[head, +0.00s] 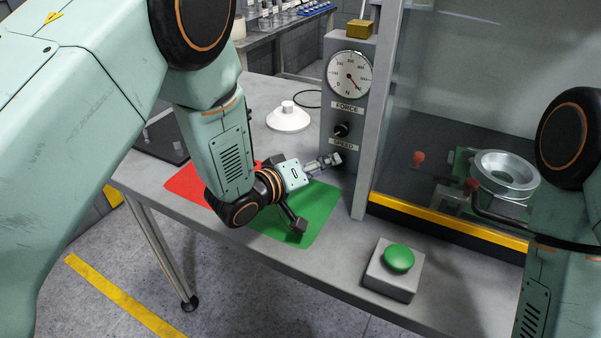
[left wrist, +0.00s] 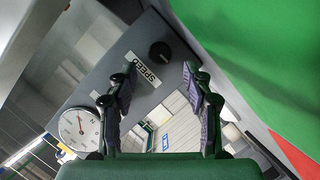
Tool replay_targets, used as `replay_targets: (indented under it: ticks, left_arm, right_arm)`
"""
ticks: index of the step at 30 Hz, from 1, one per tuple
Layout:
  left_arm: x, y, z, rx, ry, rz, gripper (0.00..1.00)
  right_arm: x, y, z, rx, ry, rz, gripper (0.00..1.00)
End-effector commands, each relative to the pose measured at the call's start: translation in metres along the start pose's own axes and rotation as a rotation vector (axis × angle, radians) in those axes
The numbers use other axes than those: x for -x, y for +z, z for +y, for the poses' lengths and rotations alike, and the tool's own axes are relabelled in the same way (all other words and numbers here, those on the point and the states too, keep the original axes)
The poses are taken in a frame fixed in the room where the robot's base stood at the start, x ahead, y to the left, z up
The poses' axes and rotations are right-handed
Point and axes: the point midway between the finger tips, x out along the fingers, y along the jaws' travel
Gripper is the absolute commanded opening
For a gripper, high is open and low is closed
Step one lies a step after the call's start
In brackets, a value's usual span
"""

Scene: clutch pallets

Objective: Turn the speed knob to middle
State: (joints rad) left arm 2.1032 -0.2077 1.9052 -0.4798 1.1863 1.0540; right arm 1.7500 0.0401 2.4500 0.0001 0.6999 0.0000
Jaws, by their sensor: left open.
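The speed knob (head: 342,130) is a small black knob above the SPEED label on the grey control panel (head: 330,105). In the left wrist view the knob (left wrist: 160,52) shows ahead of the fingertips, roughly between them, with the SPEED label (left wrist: 142,70) beside it. My left gripper (head: 314,193) is open and empty, below the knob and over the green mat. It also shows in the left wrist view (left wrist: 160,80), its fingers apart and not touching the knob. The knob's pointer setting is too small to tell. My right gripper is not in view.
A FORCE dial (head: 349,74) sits above the knob. A green push button (head: 398,258) on a grey box stands at the front. A clear-fronted machine with a yellow-edged sill (head: 446,233) and a metal ring (head: 507,172) is to the right. A white weight (head: 288,118) stands left of the panel.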

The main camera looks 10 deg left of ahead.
Motion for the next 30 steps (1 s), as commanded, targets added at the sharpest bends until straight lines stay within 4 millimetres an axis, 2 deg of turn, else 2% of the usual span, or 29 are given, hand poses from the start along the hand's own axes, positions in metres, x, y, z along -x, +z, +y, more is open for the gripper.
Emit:
replay_targets:
  ticks: [6,12,17,26,30]
  left_arm:
    - [0.042,-0.001,-0.001,0.003,-0.002,0.002,0.51]
    - [0.067,0.000,0.000,0.002,-0.001,0.001,0.51]
    - [0.075,0.000,0.000,0.001,0.001,0.001,0.51]
    - [0.075,0.000,0.001,0.000,0.001,0.000,0.51]
    - [0.078,-0.003,0.002,0.011,-0.006,0.000,0.51]
  right_arm:
    - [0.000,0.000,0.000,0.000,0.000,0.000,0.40]
    - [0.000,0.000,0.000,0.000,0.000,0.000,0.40]
    - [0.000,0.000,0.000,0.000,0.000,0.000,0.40]
    - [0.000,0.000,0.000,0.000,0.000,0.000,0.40]
    - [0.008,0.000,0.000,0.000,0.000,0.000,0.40]
